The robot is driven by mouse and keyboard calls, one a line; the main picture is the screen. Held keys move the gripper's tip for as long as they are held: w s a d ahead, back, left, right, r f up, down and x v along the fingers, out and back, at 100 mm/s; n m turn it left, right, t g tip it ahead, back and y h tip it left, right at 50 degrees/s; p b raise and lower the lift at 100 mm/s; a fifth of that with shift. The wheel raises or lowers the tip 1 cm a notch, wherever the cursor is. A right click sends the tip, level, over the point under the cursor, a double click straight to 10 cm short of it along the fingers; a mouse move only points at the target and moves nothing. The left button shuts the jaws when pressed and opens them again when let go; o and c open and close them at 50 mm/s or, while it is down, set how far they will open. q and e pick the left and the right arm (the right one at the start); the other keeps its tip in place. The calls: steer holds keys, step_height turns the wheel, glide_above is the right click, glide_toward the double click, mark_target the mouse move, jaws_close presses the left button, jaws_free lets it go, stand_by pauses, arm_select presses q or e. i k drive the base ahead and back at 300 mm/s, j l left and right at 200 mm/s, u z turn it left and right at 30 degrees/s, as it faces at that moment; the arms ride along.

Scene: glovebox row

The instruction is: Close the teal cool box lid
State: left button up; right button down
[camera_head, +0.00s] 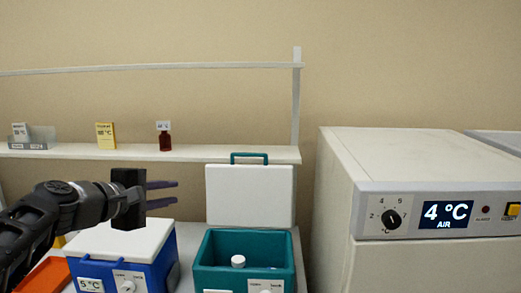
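The teal cool box (205,278) stands on the bench at the lower middle, open, with a white-capped item (238,261) inside. Its lid (250,195) stands upright behind the box, white on the side facing me, with a teal handle (249,155) at the top. My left gripper (176,193) is in front of the shelf, left of the raised lid and above the blue box. Its two dark fingers point right and are apart, with nothing between them. It appears not to touch the lid. My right gripper is not in view.
A blue cool box (160,272) with a white lid (120,243) stands left of the teal one. An orange tray (42,277) lies at lower left. A large white unit (335,215) stands to the right. A shelf (220,153) behind holds a brown bottle (165,141).

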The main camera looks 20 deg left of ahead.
mark_target(260, 196)
steer(key=i+l, duration=0.1)
steer(key=i, duration=0.9)
